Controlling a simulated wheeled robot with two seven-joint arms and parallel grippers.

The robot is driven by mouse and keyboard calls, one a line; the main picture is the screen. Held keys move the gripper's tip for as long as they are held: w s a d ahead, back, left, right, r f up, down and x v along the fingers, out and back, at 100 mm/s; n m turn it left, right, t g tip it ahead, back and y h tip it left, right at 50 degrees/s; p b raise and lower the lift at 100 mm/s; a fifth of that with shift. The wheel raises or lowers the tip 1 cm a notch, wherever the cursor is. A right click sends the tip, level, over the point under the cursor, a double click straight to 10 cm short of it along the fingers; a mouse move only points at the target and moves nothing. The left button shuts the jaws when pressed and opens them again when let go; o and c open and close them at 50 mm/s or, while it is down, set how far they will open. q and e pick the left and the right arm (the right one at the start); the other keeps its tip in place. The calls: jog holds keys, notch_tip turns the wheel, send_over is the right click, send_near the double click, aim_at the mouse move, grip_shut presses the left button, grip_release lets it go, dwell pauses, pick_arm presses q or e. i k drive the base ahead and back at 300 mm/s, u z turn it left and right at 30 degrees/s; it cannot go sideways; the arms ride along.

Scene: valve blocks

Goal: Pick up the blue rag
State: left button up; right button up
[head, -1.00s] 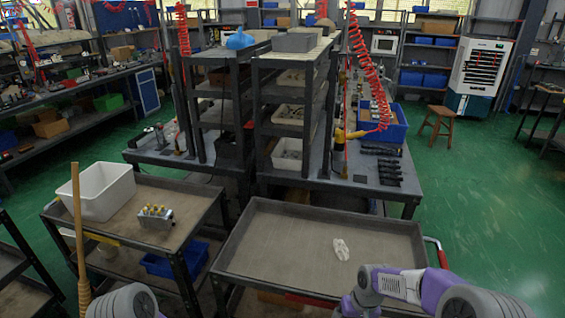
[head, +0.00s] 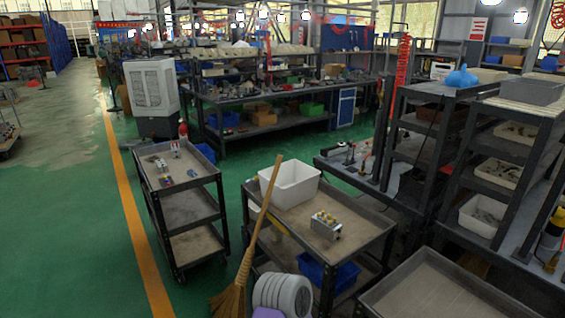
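A crumpled blue thing (head: 461,78), which looks like the blue rag, sits on top of the dark shelf rack (head: 440,92) at the upper right of the head view. It is small at this distance, so its folds are hard to make out. Neither of my grippers is in view, and nothing of mine is near the blue thing.
A cart (head: 372,222) holds a white bin (head: 290,187) and a valve block (head: 326,225). A broom (head: 240,280) leans against it. Another cart (head: 180,207) stands to the left, and an empty cart top (head: 430,292) lies at bottom right. Green floor is open at far left.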

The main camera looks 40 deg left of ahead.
aim_at(192, 172)
jog(key=u, duration=3.05)
jog(key=k, duration=1.3)
jog(key=u, duration=0.9)
jog(key=i, duration=1.55)
jog(key=z, duration=0.4)
jog(key=i, duration=2.3)
jog(key=z, duration=0.8)
jog(key=i, duration=1.9)
jog(key=z, duration=0.95)
